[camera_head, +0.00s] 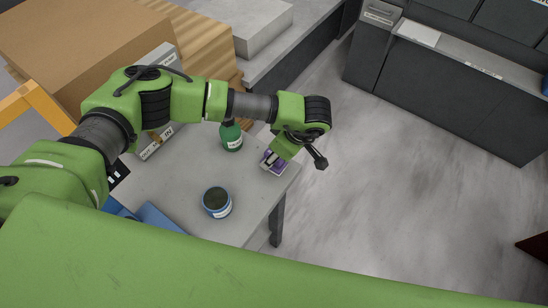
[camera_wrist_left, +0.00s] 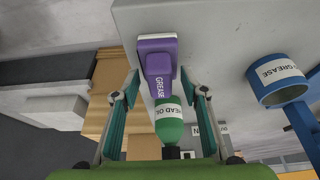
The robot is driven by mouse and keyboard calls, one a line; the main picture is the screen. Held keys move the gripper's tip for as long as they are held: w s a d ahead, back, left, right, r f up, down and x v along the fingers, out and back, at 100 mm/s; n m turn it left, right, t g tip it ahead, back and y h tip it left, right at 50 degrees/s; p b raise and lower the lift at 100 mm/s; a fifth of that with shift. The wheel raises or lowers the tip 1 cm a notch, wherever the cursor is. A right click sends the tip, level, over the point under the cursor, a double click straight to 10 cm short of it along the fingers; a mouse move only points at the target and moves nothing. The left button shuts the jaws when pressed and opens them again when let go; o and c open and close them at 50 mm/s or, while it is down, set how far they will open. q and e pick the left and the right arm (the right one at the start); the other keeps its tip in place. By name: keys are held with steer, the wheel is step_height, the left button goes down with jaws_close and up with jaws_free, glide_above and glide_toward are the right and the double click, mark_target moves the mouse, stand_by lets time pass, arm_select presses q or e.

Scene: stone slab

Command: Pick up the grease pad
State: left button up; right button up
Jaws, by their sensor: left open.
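The grease pad (camera_head: 275,166), purple with a white edge, lies on the grey stone slab (camera_head: 176,187) near its right edge. In the left wrist view the purple grease pad (camera_wrist_left: 157,64) appears between the fingers, its label reading GREASE. My left gripper (camera_head: 270,158) is right over the pad, partly hiding it in the head view. In the left wrist view my left gripper (camera_wrist_left: 159,80) is open, with one finger on each side of the pad. I cannot tell whether the fingers touch it. My right gripper is not in view.
A green oil bottle (camera_head: 231,138) stands left of the pad, close to my left arm. A blue grease can (camera_head: 216,202) stands nearer the front. A cardboard box (camera_head: 80,45) is at the back left. Open floor lies right of the slab.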

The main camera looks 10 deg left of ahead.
arm_select(q)
jaws_close()
steer(key=shift+r+b, duration=0.35)
steer(key=shift+r, duration=0.5)
steer(key=s+d+r+b, duration=0.4)
steer(key=s+r+b, duration=0.2)
steer(key=s+r, duration=0.5)
steer(key=shift+s+r, duration=0.25)
steer(key=shift+s, duration=0.95)
steer(key=c, duration=1.1)
jaws_free()
